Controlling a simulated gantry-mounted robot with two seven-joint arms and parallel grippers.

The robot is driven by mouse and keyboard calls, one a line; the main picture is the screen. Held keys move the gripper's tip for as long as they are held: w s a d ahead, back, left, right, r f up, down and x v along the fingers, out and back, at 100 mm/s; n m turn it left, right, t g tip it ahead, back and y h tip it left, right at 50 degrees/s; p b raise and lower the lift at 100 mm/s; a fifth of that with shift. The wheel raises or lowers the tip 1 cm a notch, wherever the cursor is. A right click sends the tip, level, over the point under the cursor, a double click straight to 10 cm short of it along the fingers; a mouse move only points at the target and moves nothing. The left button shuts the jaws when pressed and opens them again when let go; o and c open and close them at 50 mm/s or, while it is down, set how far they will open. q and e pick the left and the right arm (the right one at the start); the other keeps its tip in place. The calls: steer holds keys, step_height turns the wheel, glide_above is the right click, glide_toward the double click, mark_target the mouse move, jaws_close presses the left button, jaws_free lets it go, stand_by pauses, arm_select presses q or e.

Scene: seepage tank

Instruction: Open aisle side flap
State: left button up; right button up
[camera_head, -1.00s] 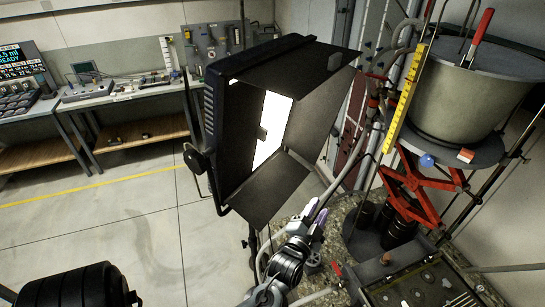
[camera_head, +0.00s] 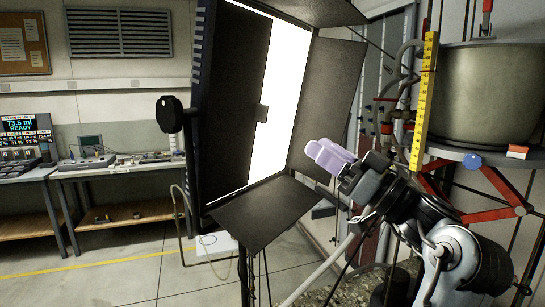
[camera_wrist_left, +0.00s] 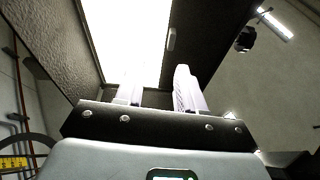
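A large lamp with a bright white panel (camera_head: 286,95) and black flaps stands in the middle of the head view. Its left flap (camera_head: 236,100) is folded in over part of the panel, with a small grey tab (camera_head: 262,113) on its free edge. That flap (camera_wrist_left: 215,38) and its tab (camera_wrist_left: 172,38) also show in the left wrist view. My left gripper (camera_head: 328,155), with pale lilac fingers, is in front of the right flap, to the right of the tab and apart from it. Its fingers (camera_wrist_left: 158,88) are spread with nothing between them. My right gripper is not in view.
The lamp's right flap (camera_head: 334,95), bottom flap (camera_head: 265,212) and top flap (camera_head: 322,8) stand out around the panel. A metal tank (camera_head: 485,95) and yellow ruler (camera_head: 424,100) are at the right.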

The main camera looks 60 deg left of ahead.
mark_target(267, 113)
arm_select(q)
steer(key=shift+n+h, duration=0.3)
steer(key=shift+n, duration=0.3)
steer(key=b+x, duration=0.1)
steer(key=x, duration=0.3)
steer(key=s+d+r+b+x, duration=0.1)
steer(key=x, duration=0.7)
steer(key=shift+s+d+r+b, duration=0.15)
steer(key=shift+s+d+b, duration=0.1)
steer(key=shift+b, duration=0.15)
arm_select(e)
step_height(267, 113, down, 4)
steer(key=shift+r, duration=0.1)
arm_select(q)
jaws_close()
